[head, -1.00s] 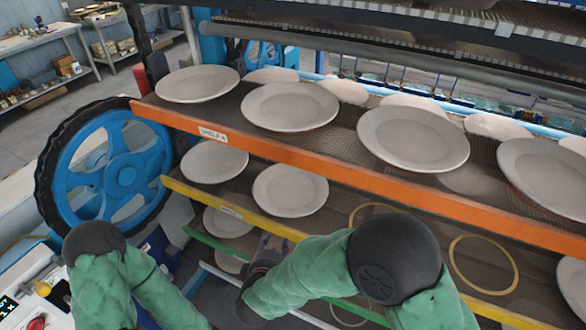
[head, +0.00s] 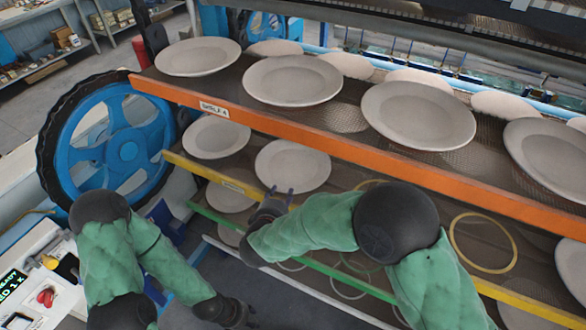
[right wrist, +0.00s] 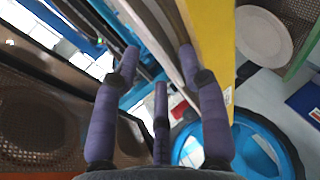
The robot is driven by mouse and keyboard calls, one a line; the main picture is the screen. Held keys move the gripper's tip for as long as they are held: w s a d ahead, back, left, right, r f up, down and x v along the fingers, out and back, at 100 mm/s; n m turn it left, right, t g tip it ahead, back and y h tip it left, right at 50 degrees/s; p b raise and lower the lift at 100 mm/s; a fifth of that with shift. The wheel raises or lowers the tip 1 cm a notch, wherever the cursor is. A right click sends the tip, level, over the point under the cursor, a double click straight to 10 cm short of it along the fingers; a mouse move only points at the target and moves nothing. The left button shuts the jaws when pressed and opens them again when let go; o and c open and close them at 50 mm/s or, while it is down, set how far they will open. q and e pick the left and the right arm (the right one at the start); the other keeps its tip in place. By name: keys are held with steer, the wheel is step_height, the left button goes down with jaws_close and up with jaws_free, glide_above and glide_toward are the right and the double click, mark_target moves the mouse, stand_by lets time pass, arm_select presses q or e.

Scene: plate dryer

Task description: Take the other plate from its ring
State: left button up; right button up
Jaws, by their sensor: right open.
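Two pale round plates rest on the yellow-edged shelf (head: 230,182), one at the left (head: 216,137) and one nearer the middle (head: 292,166). My right gripper (head: 281,192) is open at that shelf's front edge, just below and in front of the middle plate. I see no plate between its purple fingers in the right wrist view (right wrist: 158,62); the yellow edge (right wrist: 213,55) runs close beside them. My left gripper (head: 242,314) hangs low, away from the shelves; its jaw opening is too small to tell. Empty yellow rings lie on the shelf, one at the right (head: 484,243), one partly hidden by my right arm (head: 370,184).
The orange-edged shelf (head: 330,144) with several plates overhangs from above. A green-edged shelf (head: 335,272) with plates and rings lies below. A blue wheel (head: 120,150) stands at the left. A cluttered white surface (head: 45,265) is at lower left.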

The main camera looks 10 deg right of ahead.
steer(key=shift+x, duration=1.25)
jaws_close()
steer(key=shift+r, duration=0.1)
